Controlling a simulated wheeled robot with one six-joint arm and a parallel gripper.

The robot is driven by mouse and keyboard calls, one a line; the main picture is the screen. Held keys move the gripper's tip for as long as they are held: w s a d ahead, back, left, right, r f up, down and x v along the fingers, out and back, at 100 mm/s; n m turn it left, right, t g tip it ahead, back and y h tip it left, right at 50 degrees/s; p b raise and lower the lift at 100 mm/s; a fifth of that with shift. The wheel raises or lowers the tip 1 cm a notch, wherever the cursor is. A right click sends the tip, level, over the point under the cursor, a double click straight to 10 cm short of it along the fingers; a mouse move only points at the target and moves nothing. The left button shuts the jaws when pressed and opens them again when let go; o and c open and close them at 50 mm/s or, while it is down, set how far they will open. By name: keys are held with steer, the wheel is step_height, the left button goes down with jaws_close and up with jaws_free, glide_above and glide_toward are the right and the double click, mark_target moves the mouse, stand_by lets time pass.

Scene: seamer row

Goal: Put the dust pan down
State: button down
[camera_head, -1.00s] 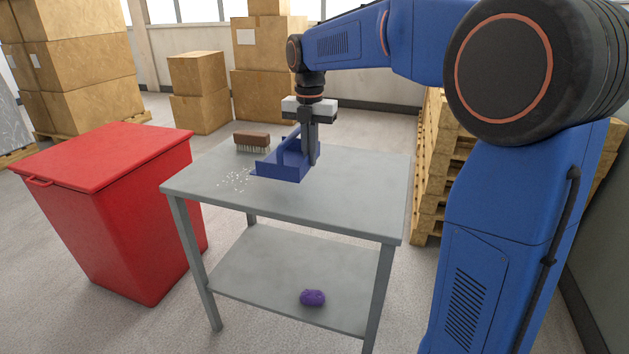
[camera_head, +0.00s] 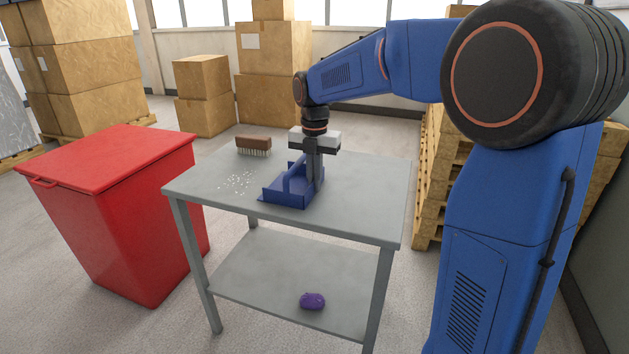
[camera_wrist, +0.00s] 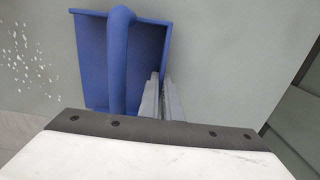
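The blue dust pan (camera_head: 291,199) is at the middle of the grey table (camera_head: 370,212), level, with its raised handle showing. It looks to be at or very near the tabletop; I cannot tell whether it touches. My gripper (camera_head: 314,178) points straight down at the pan's right side. In the wrist view, my gripper (camera_wrist: 162,98) has its two fingers close together, one on each side of the pan's right wall. The dust pan (camera_wrist: 92,60) fills the upper left there, with its round handle running down the picture. The lower part of the pan is hidden by my gripper body.
A brown brush (camera_head: 254,146) stands at the table's back left. White crumbs (camera_head: 238,181) lie left of the pan. A red bin (camera_head: 118,205) stands left of the table. A purple object (camera_head: 312,301) lies on the lower shelf. The table's right and front are clear.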

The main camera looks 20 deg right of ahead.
steer(key=c, duration=2)
jaws_free()
step_height(320, 180, up, 12)
steer(key=s+d+m+t, duration=0.1)
steer(key=s+d+m, duration=0.2)
steer(key=s+m, duration=0.5)
steer(key=shift+s+d+f+m+t, duration=0.65)
steer(key=shift+s+f+m, duration=2.05)
steer(key=shift+s+m, duration=1.15)
steer(key=shift+s+d+f+m+t, duration=0.65)
steer(key=shift+s+f+m, duration=2.25)
steer(key=shift+s, duration=1.7)
steer(key=shift+s+d+f+m+t, duration=0.65)
steer(key=shift+s+f+m, duration=1.8)
steer(key=shift+s+m, duration=1.5)
steer(key=shift+s+n, duration=0.3)
